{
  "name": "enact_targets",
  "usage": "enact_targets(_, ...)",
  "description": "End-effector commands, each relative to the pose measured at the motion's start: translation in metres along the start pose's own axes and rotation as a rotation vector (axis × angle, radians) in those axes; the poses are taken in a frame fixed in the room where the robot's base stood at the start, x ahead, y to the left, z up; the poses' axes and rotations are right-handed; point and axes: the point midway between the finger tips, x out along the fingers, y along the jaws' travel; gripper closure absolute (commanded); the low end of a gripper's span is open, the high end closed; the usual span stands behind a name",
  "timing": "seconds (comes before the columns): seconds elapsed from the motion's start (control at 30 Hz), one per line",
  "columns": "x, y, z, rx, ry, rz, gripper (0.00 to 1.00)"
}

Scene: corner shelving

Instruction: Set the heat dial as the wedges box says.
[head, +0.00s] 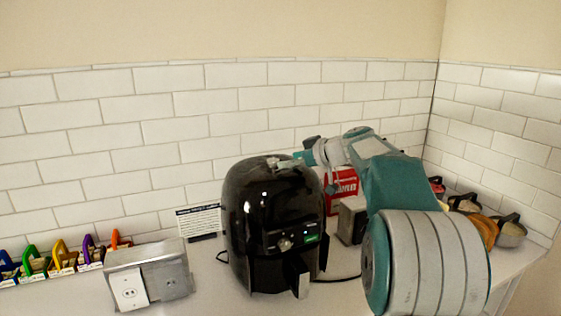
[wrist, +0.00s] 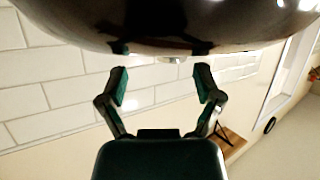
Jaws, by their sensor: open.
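The black air fryer (head: 262,205) stands upright on the counter in the head view. Its round heat dial (head: 284,244) is on the front panel, beside a small green display (head: 311,237); the dial's setting is too small to read. A red box (head: 342,187), perhaps the wedges box, stands behind and right of the fryer, partly hidden by my arm; its text is unreadable. My gripper (wrist: 162,82) is open and empty in the wrist view, its fingers by a glossy dark curved surface (wrist: 165,25), likely the fryer. In the head view my arm's far end is by the fryer's top.
A printed card (head: 198,221) stands left of the fryer. A metal outlet box (head: 148,274) and several coloured clips (head: 62,258) are further left. A metal block (head: 351,220) and pans (head: 510,231) are at right. A cable lies on the counter.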

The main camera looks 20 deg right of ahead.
Motion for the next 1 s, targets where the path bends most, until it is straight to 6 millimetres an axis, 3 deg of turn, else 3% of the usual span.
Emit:
enact_targets(0.2,0.027,-0.013,-0.007,-0.012,-0.004,0.001,0.17)
enact_targets(0.5,0.027,-0.008,-0.005,-0.007,-0.003,0.001,0.17)
enact_targets(0.6,0.025,-0.005,-0.003,-0.004,-0.001,0.000,0.62)
enact_targets(0.7,0.025,-0.004,-0.002,-0.004,-0.001,-0.001,1.00)
enact_targets(1.0,0.027,-0.007,-0.002,-0.002,-0.007,0.013,1.00)
